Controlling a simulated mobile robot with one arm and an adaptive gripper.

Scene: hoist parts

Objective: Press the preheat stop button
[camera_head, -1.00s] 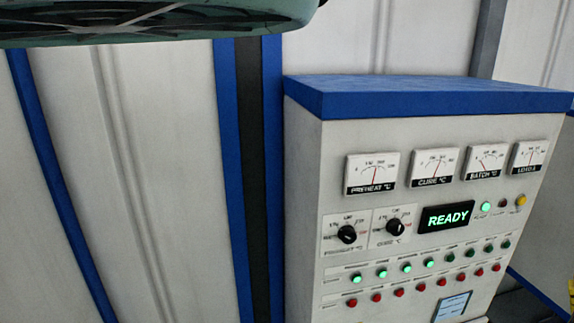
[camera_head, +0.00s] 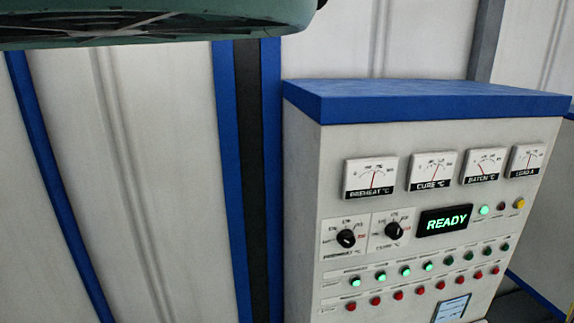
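A light grey control cabinet (camera_head: 302,200) with a blue top stands at the right. Its front carries a row of green buttons and, below it, a row of red buttons. The leftmost red button (camera_head: 351,306) sits under the leftmost green button (camera_head: 355,283), which is lit, as are several beside it. The small labels are too blurred to read, so I cannot confirm which button is preheat stop. The preheat meter (camera_head: 370,177) is at the upper left of the panel. My gripper is not in view.
A green display (camera_head: 446,220) reads READY. Two black knobs (camera_head: 346,238) (camera_head: 394,231) sit left of it. A teal rounded body with a dark grille (camera_head: 150,22) hangs across the top left. Pale wall panels with blue posts (camera_head: 231,180) stand behind.

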